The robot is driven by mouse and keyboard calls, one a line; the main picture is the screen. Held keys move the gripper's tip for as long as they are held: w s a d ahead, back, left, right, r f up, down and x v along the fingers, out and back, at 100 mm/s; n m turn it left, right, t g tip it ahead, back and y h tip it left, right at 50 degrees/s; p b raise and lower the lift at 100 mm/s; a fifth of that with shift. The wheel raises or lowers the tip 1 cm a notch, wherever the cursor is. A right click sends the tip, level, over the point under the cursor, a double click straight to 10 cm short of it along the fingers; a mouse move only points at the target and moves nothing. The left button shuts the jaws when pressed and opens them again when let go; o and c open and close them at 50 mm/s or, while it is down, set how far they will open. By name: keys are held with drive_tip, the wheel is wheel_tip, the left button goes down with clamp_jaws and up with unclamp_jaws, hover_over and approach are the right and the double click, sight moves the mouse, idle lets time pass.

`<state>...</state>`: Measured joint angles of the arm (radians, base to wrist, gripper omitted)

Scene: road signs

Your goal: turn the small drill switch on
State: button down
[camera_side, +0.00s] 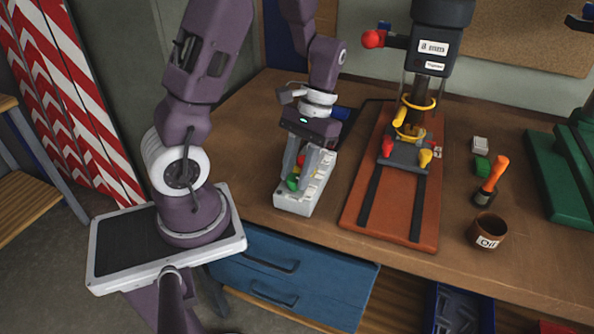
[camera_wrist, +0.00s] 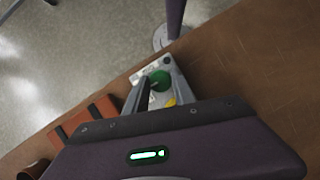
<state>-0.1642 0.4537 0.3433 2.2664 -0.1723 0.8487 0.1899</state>
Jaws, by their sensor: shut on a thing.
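A light grey control box (camera_side: 291,203) stands on the bench, left of the drill press, with coloured knobs and labels on top. A green knob (camera_side: 292,184) is at its near left part. A red knob (camera_side: 300,160) sits further back. My gripper (camera_side: 296,181) points down over the box, its two fingers on either side of the green knob. The wrist view shows the green knob (camera_wrist: 159,80) between the fingers, with a bit of yellow (camera_wrist: 171,102) nearer my palm. The fingers partly hide the box top. I cannot read the labels or the knob's setting.
The drill press (camera_side: 430,50) stands on a red-brown base (camera_side: 363,215) right of the box. An oil cup (camera_side: 488,231), an orange-handled tool (camera_side: 495,170) and a green machine (camera_side: 560,170) are further right. Bare bench lies left of the box.

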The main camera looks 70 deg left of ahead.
drive_tip(key=n+t+h, duration=0.1)
drive_tip(key=n, duration=0.2)
drive_tip(key=n+t, duration=0.1)
drive_tip(key=n, duration=0.2)
drive_tip(key=shift+s+a+n+h, duration=0.1)
drive_tip(key=shift+a+n+h, duration=0.05)
drive_tip(key=shift+n+h, duration=0.25)
idle(0.4)
drive_tip(key=c, duration=1.1)
unclamp_jaws()
drive_tip(key=v, duration=0.7)
